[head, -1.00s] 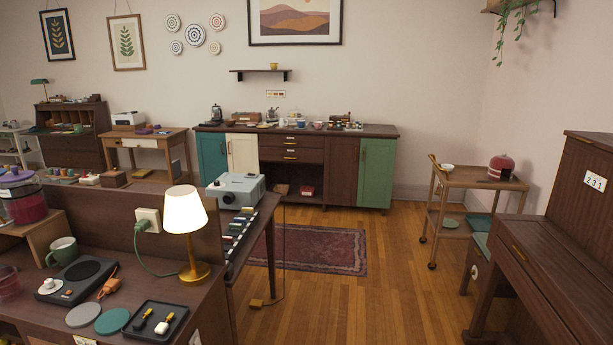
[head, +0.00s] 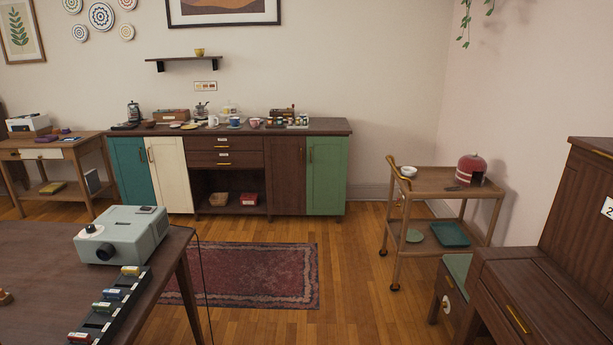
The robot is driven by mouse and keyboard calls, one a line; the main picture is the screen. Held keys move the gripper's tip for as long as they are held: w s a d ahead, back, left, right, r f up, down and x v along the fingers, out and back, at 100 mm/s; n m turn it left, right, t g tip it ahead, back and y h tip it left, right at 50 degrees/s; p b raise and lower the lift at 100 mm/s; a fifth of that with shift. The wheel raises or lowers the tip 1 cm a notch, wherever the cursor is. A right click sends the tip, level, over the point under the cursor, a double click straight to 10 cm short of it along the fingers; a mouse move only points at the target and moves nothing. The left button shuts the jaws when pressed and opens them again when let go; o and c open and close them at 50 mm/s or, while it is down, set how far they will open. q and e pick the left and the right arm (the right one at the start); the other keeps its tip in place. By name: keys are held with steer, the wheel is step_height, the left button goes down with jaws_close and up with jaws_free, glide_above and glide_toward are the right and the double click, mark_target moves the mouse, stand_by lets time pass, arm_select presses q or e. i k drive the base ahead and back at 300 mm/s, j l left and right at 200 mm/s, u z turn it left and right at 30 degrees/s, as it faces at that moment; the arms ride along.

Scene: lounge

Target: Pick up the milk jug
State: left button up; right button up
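A small white vessel that looks like a jug (head: 213,121) stands upright on top of the long sideboard (head: 334,127) against the back wall. It is too small from here to be sure that it is the milk jug. Cups, a glass-domed item and a metal pot (head: 201,110) stand close around it. Neither of my grippers shows in the head view.
A table with a grey projector (head: 122,236) fills the lower left. A red rug (head: 250,275) lies on the floor before the sideboard. A wooden trolley (head: 437,182) and a dark wooden desk (head: 530,290) stand on the right. Open floor lies between rug and trolley.

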mark_target(212, 121)
steer(key=i+u, duration=0.15)
steer(key=i, duration=2.35)
steer(key=i+u, duration=0.15)
steer(key=i, duration=0.35)
steer(key=i+j+u, duration=0.2)
steer(key=i, duration=0.35)
steer(key=i+l+u, duration=0.15)
steer(key=i, duration=0.35)
steer(key=i+l+u, duration=0.15)
steer(key=i, duration=0.35)
steer(key=i+l+u, duration=0.15)
steer(key=i, duration=0.35)
